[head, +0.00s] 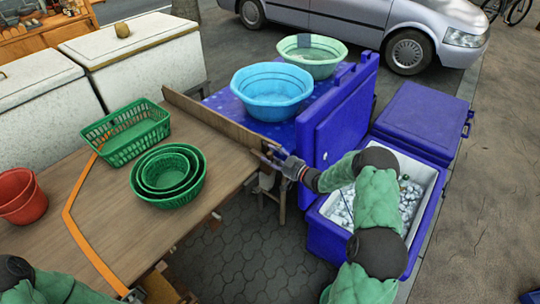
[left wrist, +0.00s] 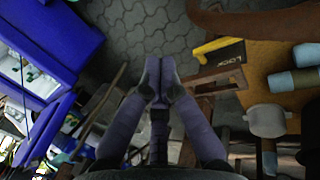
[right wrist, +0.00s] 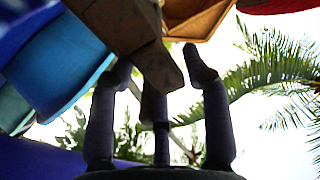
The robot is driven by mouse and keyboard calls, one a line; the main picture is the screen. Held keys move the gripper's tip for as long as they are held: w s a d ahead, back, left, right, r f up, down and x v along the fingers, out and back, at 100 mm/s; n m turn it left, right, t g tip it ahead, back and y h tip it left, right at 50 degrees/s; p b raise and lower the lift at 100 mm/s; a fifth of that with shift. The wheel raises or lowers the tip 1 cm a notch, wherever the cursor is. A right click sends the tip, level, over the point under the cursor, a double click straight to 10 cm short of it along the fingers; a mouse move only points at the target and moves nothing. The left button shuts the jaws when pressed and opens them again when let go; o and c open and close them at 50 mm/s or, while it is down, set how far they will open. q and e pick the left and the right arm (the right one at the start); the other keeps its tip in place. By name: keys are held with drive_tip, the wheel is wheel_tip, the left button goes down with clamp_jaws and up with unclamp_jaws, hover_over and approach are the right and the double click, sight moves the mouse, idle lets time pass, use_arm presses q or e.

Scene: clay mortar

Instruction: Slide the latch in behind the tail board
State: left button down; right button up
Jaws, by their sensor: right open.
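The tail board (head: 215,122) is a long brown board standing along the far right edge of the wooden table. My right gripper (head: 272,157) is at its near right end. In the right wrist view its fingers (right wrist: 155,62) are spread, and a brown wooden piece (right wrist: 160,68), perhaps the latch, reaches down between them. I cannot tell whether they touch it. The left wrist view shows my left gripper (left wrist: 158,78) with fingertips together and nothing visible between them.
Green baskets (head: 168,175) and red pots (head: 22,197) stand on the table (head: 110,235). A blue basin (head: 272,90) and a pale green basin (head: 312,55) sit beyond the board. An open blue cool box (head: 432,225) stands at the right.

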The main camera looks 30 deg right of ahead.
drive_tip(key=v, duration=1.1)
drive_tip(key=shift+f, duration=0.15)
drive_tip(key=s+a+f+m+g+h, duration=0.25)
drive_tip(key=a+f+m+g, duration=0.35)
drive_tip(key=a+f, duration=1.05)
drive_tip(key=s+a+f+m+g, duration=0.1)
drive_tip(key=s+a+f+g, duration=0.3)
drive_tip(key=s, duration=0.4)
drive_tip(key=s+a+f+g, duration=0.1)
drive_tip(key=s+a+g, duration=0.2)
drive_tip(key=s+a, duration=0.45)
drive_tip(key=s+a+f+m+g, duration=0.1)
drive_tip(key=s+a+f+g, duration=0.25)
drive_tip(key=s, duration=0.65)
drive_tip(key=shift+n, duration=0.5)
drive_tip(key=w+r+p, duration=0.1)
drive_tip(key=r, duration=0.1)
drive_tip(key=w+a+r+p, duration=0.1)
drive_tip(key=r, duration=0.1)
drive_tip(key=shift+w+a, duration=0.2)
drive_tip(key=shift+w, duration=0.05)
